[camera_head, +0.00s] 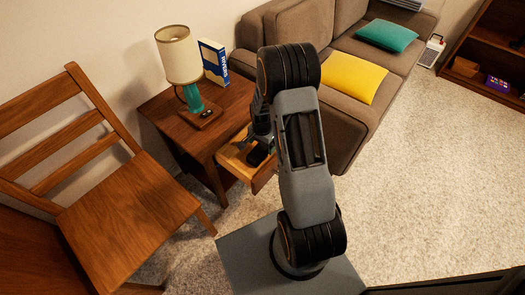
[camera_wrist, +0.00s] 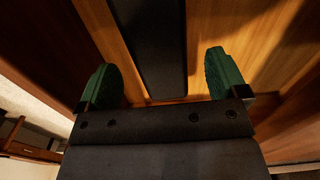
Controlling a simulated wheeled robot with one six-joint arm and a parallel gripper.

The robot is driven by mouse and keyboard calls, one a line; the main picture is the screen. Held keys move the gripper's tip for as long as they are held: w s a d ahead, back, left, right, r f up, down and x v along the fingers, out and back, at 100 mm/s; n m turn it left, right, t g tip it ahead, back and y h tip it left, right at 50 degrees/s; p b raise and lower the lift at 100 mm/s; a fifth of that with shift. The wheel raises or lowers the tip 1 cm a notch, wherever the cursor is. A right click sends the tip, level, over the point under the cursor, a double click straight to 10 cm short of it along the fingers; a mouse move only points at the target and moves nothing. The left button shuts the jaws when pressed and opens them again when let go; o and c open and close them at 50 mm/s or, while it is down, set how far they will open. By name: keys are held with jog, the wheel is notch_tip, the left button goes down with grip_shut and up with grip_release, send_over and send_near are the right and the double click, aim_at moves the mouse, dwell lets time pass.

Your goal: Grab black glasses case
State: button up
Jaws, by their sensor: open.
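The black glasses case (camera_wrist: 152,45) lies in the open wooden drawer (camera_wrist: 200,30) in the wrist view. It also shows as a small dark shape (camera_head: 257,156) in the drawer (camera_head: 236,161) in the head view, partly hidden by my arm. My gripper (camera_wrist: 163,82) is open, with one green finger pad on each side of the case's near end. Whether the pads touch it or are level with it, I cannot tell. In the head view my gripper is mostly hidden behind my arm.
A wooden chair (camera_head: 120,215) stands at left. The sofa (camera_head: 345,120) stands close at right. Open carpet (camera_head: 440,180) lies further right.

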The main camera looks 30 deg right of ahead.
aim_at(262, 147)
notch_tip(262, 147, down, 3)
jog(key=shift+f+b, duration=0.1)
jog(key=shift+b, duration=0.2)
jog(key=c, duration=1)
